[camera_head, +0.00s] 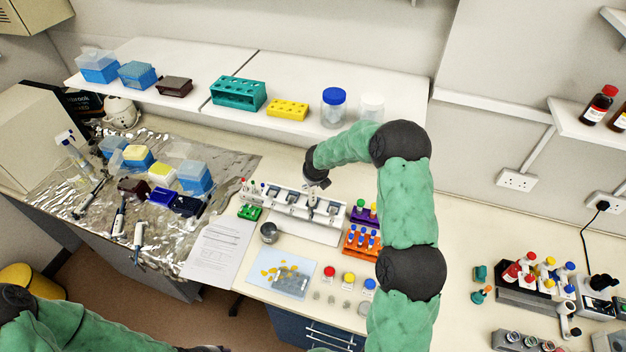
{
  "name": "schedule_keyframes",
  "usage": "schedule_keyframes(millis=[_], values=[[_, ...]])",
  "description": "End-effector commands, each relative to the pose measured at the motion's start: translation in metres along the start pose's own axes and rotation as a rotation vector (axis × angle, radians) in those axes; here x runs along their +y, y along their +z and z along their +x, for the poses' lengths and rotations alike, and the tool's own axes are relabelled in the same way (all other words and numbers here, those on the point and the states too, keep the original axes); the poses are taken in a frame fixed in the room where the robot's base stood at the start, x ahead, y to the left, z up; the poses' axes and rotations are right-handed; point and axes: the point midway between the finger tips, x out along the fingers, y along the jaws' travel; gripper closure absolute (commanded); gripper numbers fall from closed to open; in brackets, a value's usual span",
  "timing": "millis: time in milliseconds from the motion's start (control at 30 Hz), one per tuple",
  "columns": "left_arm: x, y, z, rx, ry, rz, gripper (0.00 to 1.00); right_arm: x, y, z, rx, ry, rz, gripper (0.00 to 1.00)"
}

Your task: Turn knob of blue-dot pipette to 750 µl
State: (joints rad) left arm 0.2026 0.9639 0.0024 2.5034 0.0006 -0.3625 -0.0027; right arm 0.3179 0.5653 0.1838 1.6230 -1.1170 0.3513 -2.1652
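A white pipette rack (290,208) stands on the bench at the centre, with several slots along its front. My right arm reaches over from the lower right and bends down to it. My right gripper (317,184) points down at the rack's right half, right at a small grey-white pipette (313,200). Its fingers are too small and covered to tell whether they are open or touching the pipette. No blue dot or volume reading can be made out. My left arm lies low at the bottom left, and its gripper is outside the picture.
Several other pipettes, such as one (138,240), lie on the foil (60,185) at left. A printed sheet (217,247), a metal cup (269,232) and an orange tube rack (361,243) surround the rack. A white shelf (290,72) with boxes and jars runs behind.

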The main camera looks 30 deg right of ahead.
Motion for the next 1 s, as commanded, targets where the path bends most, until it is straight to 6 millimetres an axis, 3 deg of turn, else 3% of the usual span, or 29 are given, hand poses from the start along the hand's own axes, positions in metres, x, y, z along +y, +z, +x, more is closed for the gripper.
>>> schedule_keyframes(millis=[367, 1000], values=[[0.0, 0.0, 0.0, 0.0, 0.0, 0.0, 0.6, -0.0005, 0.0003, 0.0, 0.0, 0.009, -0.017, 1.0], [0.0, -0.0001, 0.0, 0.0, 0.0, 0.0, 0.6, -0.0025, 0.0004, 0.0002, 0.0, 0.114, -0.225, 1.0]])
